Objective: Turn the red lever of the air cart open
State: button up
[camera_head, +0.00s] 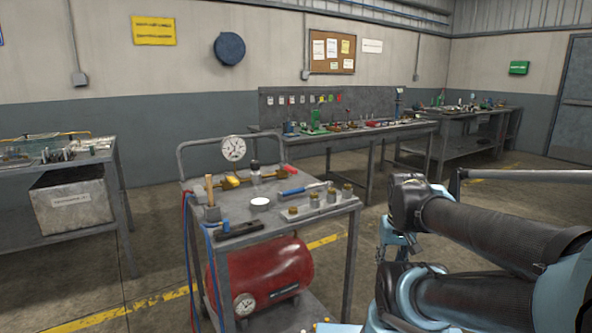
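The air cart (327,220) stands in front of me, a grey metal cart with a red tank (262,272) on its lower shelf. A round white gauge (233,148) stands at its back rail, and another gauge (245,304) sits low by the tank. A small red part (282,170) shows near the back right of the top. My folded arm is at the right; my gripper cannot be made out.
The cart top also holds a wooden-handled tool (209,190), a blue-handled tool (292,191), a white disc (260,201) and several brass fittings. Red and blue hoses hang at its left. A bench with a grey bin (72,206) stands left; workbenches (372,128) line the back.

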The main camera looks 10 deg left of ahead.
aim_at(292, 170)
jog(key=u, duration=0.05)
jog(key=k, duration=0.2)
jog(key=u, duration=0.65)
jog(key=i, duration=0.5)
jog(key=z, duration=0.05)
